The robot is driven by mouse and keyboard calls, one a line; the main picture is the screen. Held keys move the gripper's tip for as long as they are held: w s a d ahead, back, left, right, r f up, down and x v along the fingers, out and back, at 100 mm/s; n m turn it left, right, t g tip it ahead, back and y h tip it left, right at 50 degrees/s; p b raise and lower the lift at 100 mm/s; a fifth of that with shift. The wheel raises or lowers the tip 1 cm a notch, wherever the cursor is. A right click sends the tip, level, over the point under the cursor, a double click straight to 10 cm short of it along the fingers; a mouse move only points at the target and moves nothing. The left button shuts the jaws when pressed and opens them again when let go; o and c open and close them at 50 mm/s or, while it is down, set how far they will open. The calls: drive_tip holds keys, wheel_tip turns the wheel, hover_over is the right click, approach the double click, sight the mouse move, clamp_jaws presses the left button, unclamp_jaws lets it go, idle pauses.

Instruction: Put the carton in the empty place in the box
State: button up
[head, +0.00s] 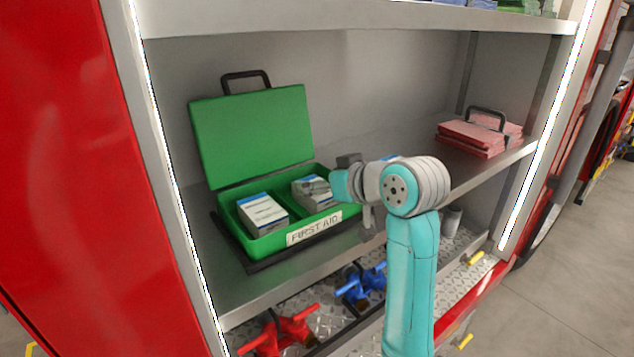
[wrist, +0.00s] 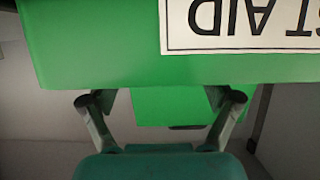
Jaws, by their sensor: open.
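The green first aid box (head: 268,245) stands open on the shelf in the head view, its lid (head: 250,135) raised behind it. One white and blue carton (head: 262,214) sits in its left part. Another carton (head: 308,190) shows in its right part, partly covered by my wrist. I cannot tell which place in the box is empty. My gripper is open at the box's right front, largely hidden by my arm in the head view. In the wrist view my gripper (wrist: 162,98) has its fingers spread with nothing seen between them, close to the green box front and its label (wrist: 245,22).
Pink packs (head: 475,137) lie on the shelf (head: 235,285) at the right. Red (head: 280,332) and blue valves (head: 360,287) sit below the shelf's front edge. An upper shelf (head: 350,18) and the cabinet's side posts bound the space.

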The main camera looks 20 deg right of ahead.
drive_tip(key=v, duration=1)
drive_tip(key=shift+s+r, duration=0.1)
